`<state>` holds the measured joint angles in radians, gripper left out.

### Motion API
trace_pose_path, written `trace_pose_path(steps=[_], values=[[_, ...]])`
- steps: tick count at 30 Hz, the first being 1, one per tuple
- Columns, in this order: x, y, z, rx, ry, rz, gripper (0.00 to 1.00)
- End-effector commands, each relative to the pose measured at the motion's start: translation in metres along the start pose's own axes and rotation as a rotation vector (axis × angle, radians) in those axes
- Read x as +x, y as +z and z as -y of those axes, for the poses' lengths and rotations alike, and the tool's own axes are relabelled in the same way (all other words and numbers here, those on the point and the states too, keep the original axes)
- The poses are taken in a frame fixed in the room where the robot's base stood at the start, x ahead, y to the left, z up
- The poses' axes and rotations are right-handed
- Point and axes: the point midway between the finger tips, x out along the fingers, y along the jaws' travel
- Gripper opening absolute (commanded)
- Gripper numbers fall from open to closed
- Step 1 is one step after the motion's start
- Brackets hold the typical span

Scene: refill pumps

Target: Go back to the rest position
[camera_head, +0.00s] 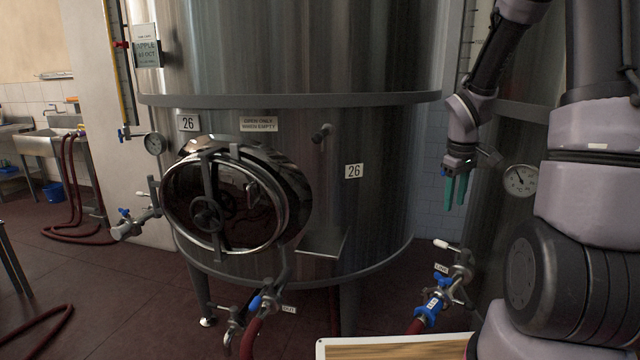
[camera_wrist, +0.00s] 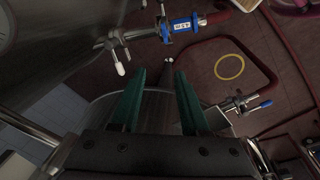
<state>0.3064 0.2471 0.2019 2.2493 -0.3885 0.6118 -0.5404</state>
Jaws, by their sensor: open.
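My gripper (camera_head: 456,190) hangs at the right of the head view, its teal fingers pointing down and apart with nothing between them. In the wrist view the gripper (camera_wrist: 157,95) is also open and empty. Below it in the head view is a valve with a white-tipped handle and a blue coupling (camera_head: 432,305), joined to a red hose. The same kind of blue coupling (camera_wrist: 181,27) shows at the top of the wrist view, apart from the fingers.
A large steel tank (camera_head: 390,190) marked 26, with a round hatch (camera_head: 235,200), fills the middle. A gauge (camera_head: 520,180) is just right of my gripper. Another valve with a blue handle (camera_head: 254,303) is at the tank's foot. A wooden-topped board (camera_head: 400,349) is at the bottom edge.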

Motion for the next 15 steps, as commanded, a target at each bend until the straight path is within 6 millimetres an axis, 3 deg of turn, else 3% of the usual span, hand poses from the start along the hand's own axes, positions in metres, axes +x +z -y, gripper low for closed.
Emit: trace_pose_path(steps=[1, 6, 15], values=[[-0.027, 0.001, 0.005, 0.052, 0.023, -0.03, 0.45], [-0.097, 0.013, 0.028, 0.251, 0.046, -0.124, 0.45], [-0.198, 0.051, 0.086, 0.579, -0.028, -0.334, 0.45]])
